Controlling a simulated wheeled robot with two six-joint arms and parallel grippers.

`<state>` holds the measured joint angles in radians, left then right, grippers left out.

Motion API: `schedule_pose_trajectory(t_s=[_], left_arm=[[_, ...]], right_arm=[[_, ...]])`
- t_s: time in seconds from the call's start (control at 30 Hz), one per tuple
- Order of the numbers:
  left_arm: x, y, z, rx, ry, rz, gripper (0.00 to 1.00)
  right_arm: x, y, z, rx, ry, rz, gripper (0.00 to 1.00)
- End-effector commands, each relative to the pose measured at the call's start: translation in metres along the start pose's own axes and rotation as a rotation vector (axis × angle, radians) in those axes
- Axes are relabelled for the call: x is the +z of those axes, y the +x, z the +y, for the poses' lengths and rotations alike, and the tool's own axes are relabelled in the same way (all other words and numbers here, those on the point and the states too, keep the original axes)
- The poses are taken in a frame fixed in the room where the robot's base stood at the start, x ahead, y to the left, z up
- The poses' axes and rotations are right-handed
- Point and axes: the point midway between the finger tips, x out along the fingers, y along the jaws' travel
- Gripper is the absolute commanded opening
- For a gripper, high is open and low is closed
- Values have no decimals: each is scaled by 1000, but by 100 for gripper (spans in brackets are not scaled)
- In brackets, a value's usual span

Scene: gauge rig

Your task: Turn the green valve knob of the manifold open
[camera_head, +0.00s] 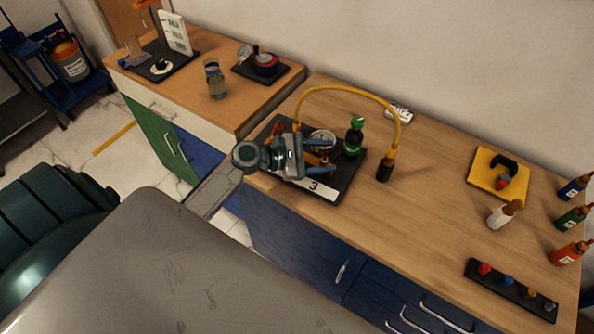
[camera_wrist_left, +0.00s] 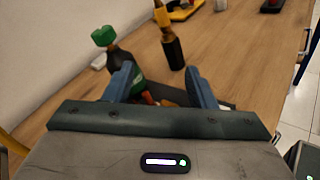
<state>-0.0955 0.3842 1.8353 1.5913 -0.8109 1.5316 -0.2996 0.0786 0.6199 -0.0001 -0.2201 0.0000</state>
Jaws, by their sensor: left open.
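The manifold is on a black base plate (camera_head: 345,188) with a white label "3" on the wooden counter. Its green knob (camera_head: 357,122) tops a dark upright body at the plate's right side. In the left wrist view the green knob (camera_wrist_left: 104,36) is at upper left, beyond the left finger. A round gauge (camera_head: 322,140) shows behind my gripper. My left gripper (camera_head: 316,158) is open over the plate, left of the knob and apart from it. In the left wrist view its two blue fingers (camera_wrist_left: 159,82) are spread, with part of the dark body behind the left one. My right gripper is not in view.
A yellow hose (camera_head: 348,88) arches over the manifold to a dark fitting (camera_head: 385,170) on the right. A yellow plate (camera_head: 498,174), a white bottle (camera_head: 502,215) and a black strip with knobs (camera_head: 510,289) stand further right. The counter between is clear.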

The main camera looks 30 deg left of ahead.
Motion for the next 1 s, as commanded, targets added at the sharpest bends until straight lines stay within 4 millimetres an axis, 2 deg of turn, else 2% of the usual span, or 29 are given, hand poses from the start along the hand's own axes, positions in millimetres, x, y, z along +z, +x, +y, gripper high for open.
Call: schedule_pose_trajectory(t_s=[0.03,0.37,0.6,0.8,1.0], left_arm=[[0,0,-11,-23,57,17,51],[-9,-10,-76,-197,501,142,51],[-18,-27,-118,-363,847,236,51],[-25,-47,-144,-513,1105,309,51],[-35,-64,-159,-634,1276,364,51]], right_arm=[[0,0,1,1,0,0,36],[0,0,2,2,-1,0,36],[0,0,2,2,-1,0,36],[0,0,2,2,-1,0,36],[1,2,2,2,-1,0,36]])
